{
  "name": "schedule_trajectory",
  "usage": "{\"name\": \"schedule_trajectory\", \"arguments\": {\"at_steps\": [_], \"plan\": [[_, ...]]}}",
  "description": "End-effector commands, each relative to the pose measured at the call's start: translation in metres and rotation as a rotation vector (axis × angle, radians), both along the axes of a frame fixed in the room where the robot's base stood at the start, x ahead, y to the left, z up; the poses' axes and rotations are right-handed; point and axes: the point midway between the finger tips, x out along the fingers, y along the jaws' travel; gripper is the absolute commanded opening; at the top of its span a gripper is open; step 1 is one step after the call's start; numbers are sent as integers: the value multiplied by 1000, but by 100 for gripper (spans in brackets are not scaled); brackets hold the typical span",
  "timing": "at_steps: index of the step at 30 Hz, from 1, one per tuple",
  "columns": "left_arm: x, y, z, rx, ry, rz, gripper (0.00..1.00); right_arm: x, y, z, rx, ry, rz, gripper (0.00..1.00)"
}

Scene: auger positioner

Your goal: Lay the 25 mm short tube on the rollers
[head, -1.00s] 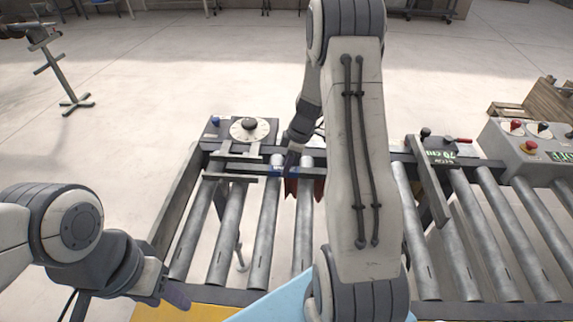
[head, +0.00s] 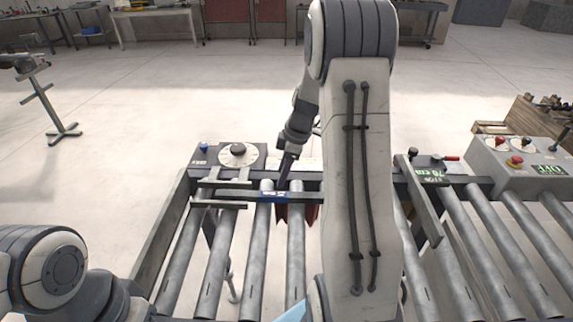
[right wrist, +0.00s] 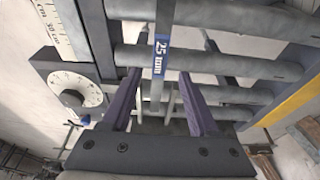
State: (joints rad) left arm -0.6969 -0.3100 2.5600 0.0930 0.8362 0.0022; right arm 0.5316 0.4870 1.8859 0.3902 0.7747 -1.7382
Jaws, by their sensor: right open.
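The 25 mm short tube is a thin grey tube with a blue label (head: 273,197), lying crosswise over the rollers (head: 257,250). In the right wrist view the tube (right wrist: 163,22) runs between my fingers, its "25 mm" label facing the camera. My right gripper (head: 285,172) is just above the tube. In the right wrist view the gripper (right wrist: 168,85) is open, one finger on each side of the tube with gaps. My left arm shows at the lower left; its gripper is out of view. My right arm hides part of the rollers.
A white dial (head: 238,155) sits on a grey box behind the rollers. A dark stop arm (head: 423,200) crosses the conveyor to the right, by a 70 cm display. A grey control box (head: 515,160) with knobs stands at the right. Something red shows beneath the rollers.

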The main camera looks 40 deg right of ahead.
Motion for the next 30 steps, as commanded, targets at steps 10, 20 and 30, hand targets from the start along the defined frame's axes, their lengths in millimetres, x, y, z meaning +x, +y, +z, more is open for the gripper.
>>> {"name": "schedule_trajectory", "arguments": {"at_steps": [10,20,30], "plan": [[0,0,-9,0,0,-1,50,-7,-10,42,-1,0,-1,61],[0,0,-8,0,0,-1,50,-10,51,55,1,40,-9,61],[0,0,-8,0,0,0,50,-129,258,75,-54,179,-136,61]]}}
